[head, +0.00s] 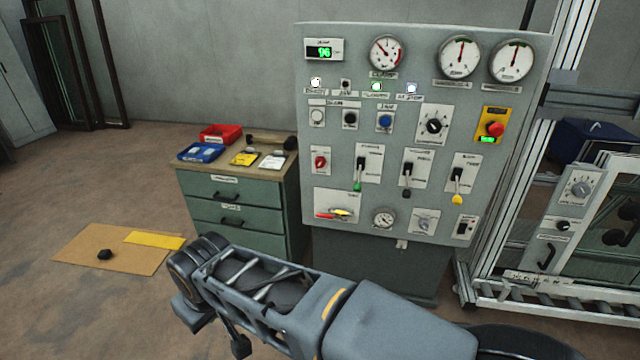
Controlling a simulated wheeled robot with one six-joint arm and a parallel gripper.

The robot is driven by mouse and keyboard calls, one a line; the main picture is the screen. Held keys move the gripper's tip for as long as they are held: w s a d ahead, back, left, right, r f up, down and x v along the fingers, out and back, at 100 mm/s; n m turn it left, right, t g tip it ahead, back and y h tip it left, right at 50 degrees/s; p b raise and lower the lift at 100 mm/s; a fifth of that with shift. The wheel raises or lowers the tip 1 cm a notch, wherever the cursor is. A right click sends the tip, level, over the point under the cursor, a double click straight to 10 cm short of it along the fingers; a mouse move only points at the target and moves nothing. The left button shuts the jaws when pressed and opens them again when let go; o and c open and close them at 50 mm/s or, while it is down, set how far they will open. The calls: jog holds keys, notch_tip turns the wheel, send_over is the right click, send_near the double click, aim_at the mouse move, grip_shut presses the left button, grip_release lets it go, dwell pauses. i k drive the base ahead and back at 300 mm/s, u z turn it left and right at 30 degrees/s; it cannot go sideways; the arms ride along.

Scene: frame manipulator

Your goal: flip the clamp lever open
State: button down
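A grey control panel (340,155) stands at the middle right of the head view. Three levers sit side by side in its lower half: one with a green tip (358,186), one with a dark tip (407,192) and one with a yellow tip (457,198). All three handles hang down. A black handle (546,256) is on a smaller panel at the right. The labels are too small to read, so I cannot tell which one is the clamp lever. My arm crosses the bottom, below and in front of the panel. I cannot make out my gripper's fingers.
A green drawer cabinet (232,209) stands left of the panel, with a red bin (221,133) and a blue tray (202,153) on top. A metal frame with rollers (560,302) is at right. A brown mat (85,255) lies on the floor, left. Floor around it is clear.

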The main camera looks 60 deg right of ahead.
aim_at(357, 187)
jog(key=z, duration=0.35)
jog(key=i, duration=1.25)
jog(key=z, duration=0.85)
jog(key=i, duration=0.55)
jog(key=z, duration=0.4)
